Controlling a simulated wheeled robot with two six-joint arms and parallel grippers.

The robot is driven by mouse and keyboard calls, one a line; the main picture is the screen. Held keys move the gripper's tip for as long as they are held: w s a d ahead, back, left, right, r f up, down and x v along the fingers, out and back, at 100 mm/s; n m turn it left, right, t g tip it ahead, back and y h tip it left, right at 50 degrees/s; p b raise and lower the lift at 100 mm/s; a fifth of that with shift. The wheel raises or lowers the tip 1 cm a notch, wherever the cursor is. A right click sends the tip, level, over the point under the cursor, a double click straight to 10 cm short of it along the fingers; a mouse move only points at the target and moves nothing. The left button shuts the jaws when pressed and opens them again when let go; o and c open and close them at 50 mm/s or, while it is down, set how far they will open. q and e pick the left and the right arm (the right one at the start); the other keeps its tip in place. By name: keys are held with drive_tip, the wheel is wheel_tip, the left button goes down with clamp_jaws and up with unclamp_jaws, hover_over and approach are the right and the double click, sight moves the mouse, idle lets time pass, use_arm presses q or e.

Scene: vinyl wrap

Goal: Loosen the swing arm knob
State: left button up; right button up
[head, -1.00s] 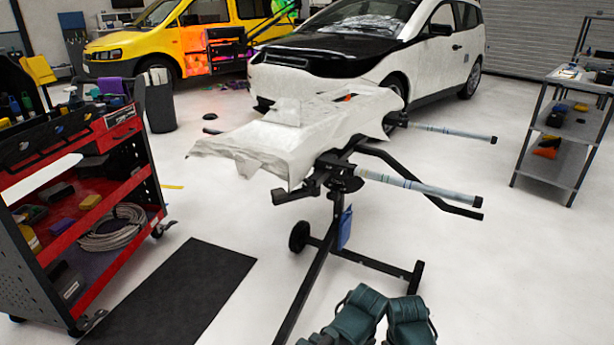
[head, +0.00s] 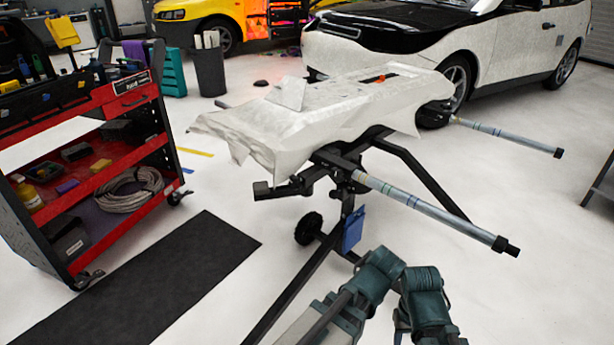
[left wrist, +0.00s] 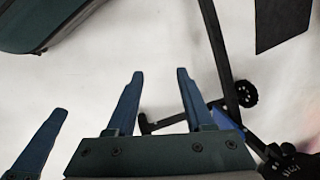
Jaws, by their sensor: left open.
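A black work stand (head: 345,212) holds a white-wrapped panel in the head view. A swing arm with a long grey tube (head: 430,208) reaches from its clamp area toward the lower right. Dark fittings (head: 338,178) cluster under the panel's near edge, and I cannot pick out the knob among them. In the left wrist view my left gripper (left wrist: 160,73) is open and empty above the floor, with the stand's black parts (left wrist: 290,160) at lower right. Another blue finger (left wrist: 42,142) at lower left seems to be my right gripper's; its other finger is hidden.
The white-wrapped panel (head: 300,125) tops the stand. A second tube (head: 510,138) sticks out farther right. A red tool cart (head: 95,180) and black mat (head: 150,280) lie left. A blue tag (head: 354,230) hangs on the stand.

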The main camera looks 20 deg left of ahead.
use_arm(q)
drive_tip(key=w+a+r+m+t+y+b, duration=0.1)
drive_tip(key=w+a+r+m+t+y, duration=0.1)
drive_tip(key=w+a+m+y, duration=0.45)
drive_tip(key=w+a+r+m+t+y+b, duration=0.2)
drive_tip(key=w+a+r+m+y, duration=0.3)
drive_tip(key=w+r+m, duration=0.5)
drive_tip(key=w+r+t+y, duration=0.1)
drive_tip(key=w+r+y, duration=0.1)
drive_tip(key=w+r, duration=0.2)
drive_tip(key=shift+r+t+b, duration=0.4)
drive_tip(key=shift+r, duration=0.1)
use_arm(e)
wheel_tip(320, 180, down, 4)
drive_tip(key=shift+w+f, duration=0.15)
use_arm(q)
drive_tip(key=shift+w+a, duration=0.1)
drive_tip(key=shift+a, duration=0.1)
